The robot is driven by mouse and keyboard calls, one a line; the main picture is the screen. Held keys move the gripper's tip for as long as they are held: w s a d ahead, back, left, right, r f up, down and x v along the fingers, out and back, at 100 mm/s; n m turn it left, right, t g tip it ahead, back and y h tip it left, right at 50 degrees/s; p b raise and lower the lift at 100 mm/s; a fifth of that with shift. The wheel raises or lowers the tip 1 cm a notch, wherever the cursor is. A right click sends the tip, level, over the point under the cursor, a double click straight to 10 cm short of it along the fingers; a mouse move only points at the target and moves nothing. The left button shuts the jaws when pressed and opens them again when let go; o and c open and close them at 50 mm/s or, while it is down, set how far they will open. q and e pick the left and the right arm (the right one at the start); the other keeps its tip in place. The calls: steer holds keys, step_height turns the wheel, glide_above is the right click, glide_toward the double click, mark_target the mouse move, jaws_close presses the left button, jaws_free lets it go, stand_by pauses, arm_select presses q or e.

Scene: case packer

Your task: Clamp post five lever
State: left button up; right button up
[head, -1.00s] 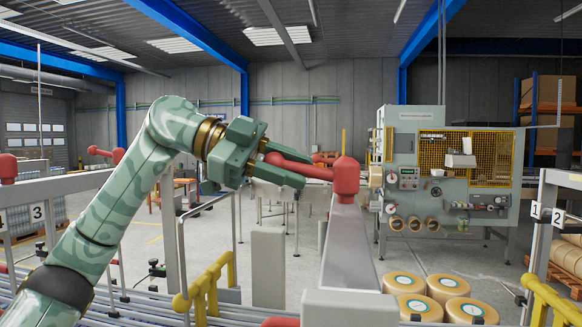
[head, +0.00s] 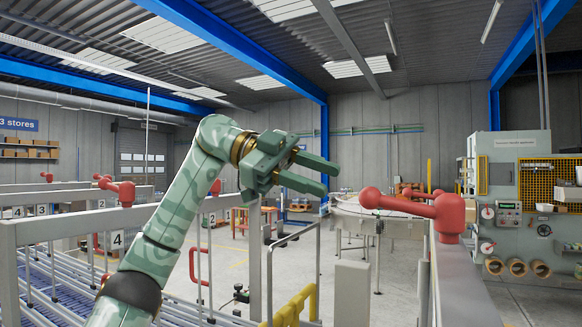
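A red clamp lever (head: 405,204) with a round knob on its left end sits on top of a grey post at right of centre. No number shows on that post, so I cannot tell if it is post five. My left gripper (head: 322,178) is green, open and empty. Its two fingers point right, with the tips left of and slightly above the lever's knob, apart from it in the picture. My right gripper is not in view.
More red levers (head: 120,190) stand on the grey rails at left, near a plate marked 4 (head: 116,239). A yellow rail (head: 293,308) is below the gripper. The green machine (head: 512,205) stands at right.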

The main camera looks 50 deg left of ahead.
arm_select(q)
steer(key=v, duration=0.5)
steer(key=shift+p, duration=0.35)
steer(key=shift+w, duration=0.1)
